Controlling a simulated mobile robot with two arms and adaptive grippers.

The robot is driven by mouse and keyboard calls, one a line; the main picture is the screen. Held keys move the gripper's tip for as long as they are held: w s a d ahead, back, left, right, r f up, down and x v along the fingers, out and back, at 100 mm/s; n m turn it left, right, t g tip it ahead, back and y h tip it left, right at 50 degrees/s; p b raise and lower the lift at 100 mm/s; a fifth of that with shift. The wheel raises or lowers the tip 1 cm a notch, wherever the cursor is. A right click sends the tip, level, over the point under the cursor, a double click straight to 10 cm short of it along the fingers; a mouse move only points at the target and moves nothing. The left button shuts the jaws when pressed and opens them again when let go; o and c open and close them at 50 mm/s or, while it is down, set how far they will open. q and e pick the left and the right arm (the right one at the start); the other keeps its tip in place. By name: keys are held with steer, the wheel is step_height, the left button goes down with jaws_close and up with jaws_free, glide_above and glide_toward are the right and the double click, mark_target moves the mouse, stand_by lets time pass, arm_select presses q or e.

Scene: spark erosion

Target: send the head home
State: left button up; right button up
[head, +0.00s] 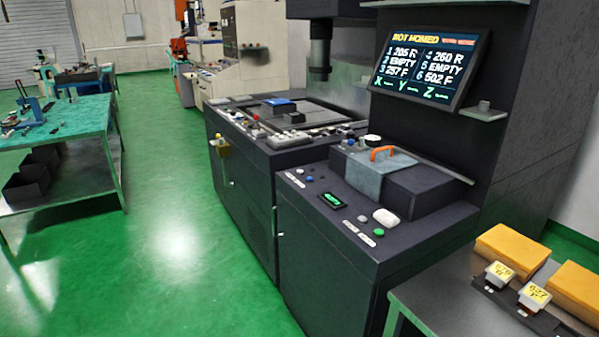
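The spark erosion machine's dark cylindrical head (320,52) hangs above its work tank (300,108). The screen (428,68) reads "NOT HOMED" in yellow, with red text too small to read beside it. Below are slots listed as 205 R, EMPTY, 257 F, 260 R, EMPTY and 502 F, and X, Y and Z followed by dashes. The control console (350,222) carries a small green-lit display (332,200), a green button (378,232), a white rounded part (384,217) and several blue and grey buttons. Neither of my grippers is in view.
A side table (430,297) at lower right holds yellow blocks (511,250) and labelled electrodes (499,274). A green workbench (75,120) stands left. Open green floor (175,200) lies between.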

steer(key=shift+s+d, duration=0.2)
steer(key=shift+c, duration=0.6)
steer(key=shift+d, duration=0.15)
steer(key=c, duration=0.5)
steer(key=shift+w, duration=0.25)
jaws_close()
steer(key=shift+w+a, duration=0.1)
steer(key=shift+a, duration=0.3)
